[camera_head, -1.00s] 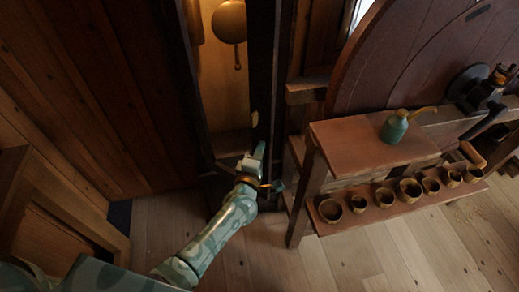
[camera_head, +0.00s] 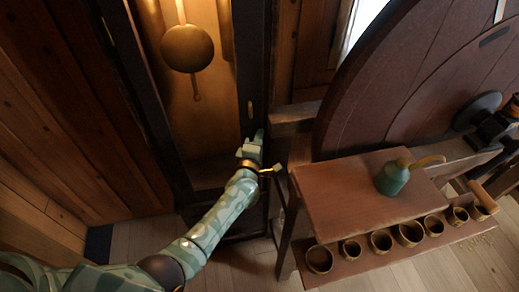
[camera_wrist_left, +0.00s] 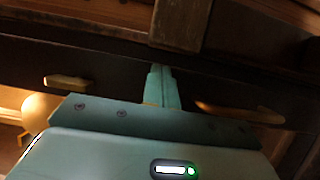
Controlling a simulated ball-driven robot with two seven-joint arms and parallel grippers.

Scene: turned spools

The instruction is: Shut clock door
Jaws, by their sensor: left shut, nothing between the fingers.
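The tall dark clock shows at the upper left in the head view, with a round brass pendulum (camera_head: 187,48) in its lit case. A dark upright of the clock door (camera_head: 251,70) runs down the right of the lit opening and carries a small pale handle (camera_head: 249,108). My left gripper (camera_head: 258,137) is shut and empty at the lower part of this upright. In the left wrist view the fingertips (camera_wrist_left: 161,75) are against or very close to the dark bar; contact is unclear. The handle (camera_wrist_left: 68,82) lies left of them. My right gripper is out of view.
A wooden bench (camera_head: 350,190) stands close to the right of my left gripper, with a green oil can (camera_head: 392,178) on top and several small bowls (camera_head: 381,241) on its lower shelf. A large round wooden disc (camera_head: 400,80) stands behind. Plank floor shows below.

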